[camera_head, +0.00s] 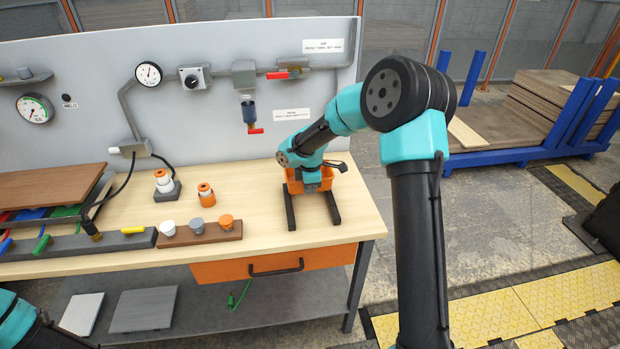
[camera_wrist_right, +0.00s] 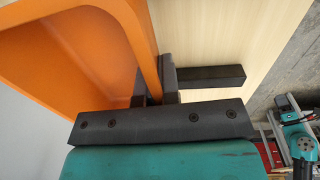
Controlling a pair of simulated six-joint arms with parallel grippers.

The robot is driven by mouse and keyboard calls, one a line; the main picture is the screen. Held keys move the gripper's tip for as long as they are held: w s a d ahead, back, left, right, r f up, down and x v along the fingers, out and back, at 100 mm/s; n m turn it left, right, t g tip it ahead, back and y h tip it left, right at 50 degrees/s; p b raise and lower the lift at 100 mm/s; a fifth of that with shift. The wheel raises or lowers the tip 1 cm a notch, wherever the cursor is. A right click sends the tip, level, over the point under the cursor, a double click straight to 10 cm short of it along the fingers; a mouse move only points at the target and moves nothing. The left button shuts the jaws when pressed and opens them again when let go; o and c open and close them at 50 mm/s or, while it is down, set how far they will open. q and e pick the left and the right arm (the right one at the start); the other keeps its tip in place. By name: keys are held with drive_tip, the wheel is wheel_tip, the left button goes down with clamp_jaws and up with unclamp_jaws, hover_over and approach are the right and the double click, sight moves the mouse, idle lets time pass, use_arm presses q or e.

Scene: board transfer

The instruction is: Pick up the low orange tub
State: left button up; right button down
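The low orange tub (camera_head: 294,186) stands at the right end of the workbench, partly hidden behind my right arm in the head view. In the right wrist view its orange wall and inside (camera_wrist_right: 75,40) fill the upper left. My right gripper (camera_wrist_right: 155,90) is at the tub's near wall, with one dark finger on each side of it. The fingers are close together and look shut on the wall. In the head view its fingertips are hidden. My left gripper is out of view; only part of the left arm shows at the lower left.
Two black bars (camera_head: 290,208) lie on the bench by the tub; one also shows in the wrist view (camera_wrist_right: 208,77). A grey panel with gauges and valves (camera_head: 210,110) stands behind.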

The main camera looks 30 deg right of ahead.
drive_tip(key=shift+s+a+r, duration=0.1)
drive_tip(key=shift+s+a, duration=0.5)
drive_tip(key=shift+s, duration=0.3)
drive_tip(key=shift+s+a+r, duration=0.1)
drive_tip(key=shift+s+a, duration=0.45)
drive_tip(key=shift+s, duration=0.35)
